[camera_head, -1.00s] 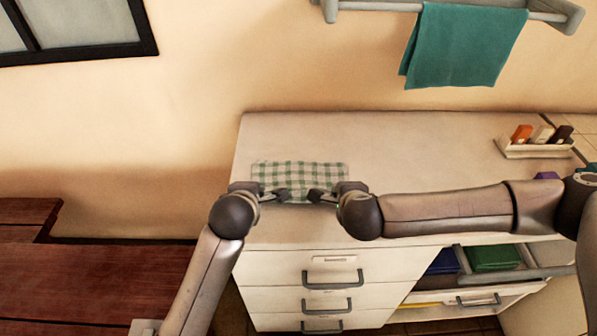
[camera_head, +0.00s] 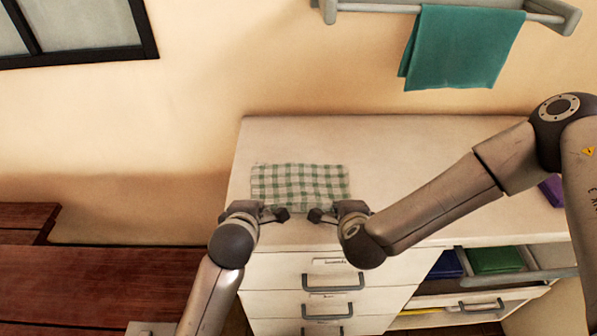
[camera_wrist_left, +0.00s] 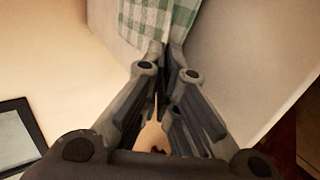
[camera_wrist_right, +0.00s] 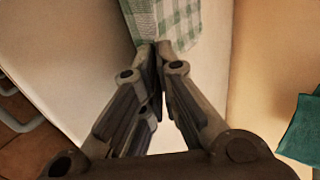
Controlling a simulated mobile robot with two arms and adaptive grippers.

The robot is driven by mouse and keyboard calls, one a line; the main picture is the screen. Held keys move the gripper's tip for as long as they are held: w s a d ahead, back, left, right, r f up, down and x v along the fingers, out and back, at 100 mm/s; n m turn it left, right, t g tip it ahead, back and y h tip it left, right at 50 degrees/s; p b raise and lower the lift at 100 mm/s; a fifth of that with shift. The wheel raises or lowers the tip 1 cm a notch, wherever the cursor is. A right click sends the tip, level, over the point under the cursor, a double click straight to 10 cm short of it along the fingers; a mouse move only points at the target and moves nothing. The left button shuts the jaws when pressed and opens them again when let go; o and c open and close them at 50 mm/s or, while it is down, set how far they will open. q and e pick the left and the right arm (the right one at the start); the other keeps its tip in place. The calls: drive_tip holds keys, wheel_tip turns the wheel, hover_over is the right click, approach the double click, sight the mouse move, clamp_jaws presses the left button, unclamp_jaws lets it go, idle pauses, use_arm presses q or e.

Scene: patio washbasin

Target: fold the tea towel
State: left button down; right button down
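The green-and-white checked tea towel (camera_head: 300,180) lies on the pale countertop, roughly spread, its front edge towards the drawers. My left gripper (camera_head: 276,214) is at its front left, and my right gripper (camera_head: 321,215) is at its front right. The two tips point towards each other across a small gap. In the left wrist view the fingers (camera_wrist_left: 166,50) are closed together at the edge of the towel (camera_wrist_left: 158,18). In the right wrist view the fingers (camera_wrist_right: 158,52) are also closed at the edge of the towel (camera_wrist_right: 168,18). The pinched cloth is mostly hidden by the fingertips.
A teal towel (camera_head: 460,45) hangs on the wall rail (camera_head: 375,6). Drawers with grey handles (camera_head: 333,285) are below the counter (camera_head: 410,145), with blue and green folded cloths (camera_head: 495,260) beside them. My right arm crosses the counter's right part. The back left counter is clear.

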use_arm(q)
drive_tip(key=c, duration=1.4)
unclamp_jaws()
use_arm(e)
drive_tip(key=c, duration=1.4)
unclamp_jaws()
use_arm(q)
drive_tip(key=shift+o, duration=0.2)
use_arm(e)
drive_tip(key=shift+o, duration=0.2)
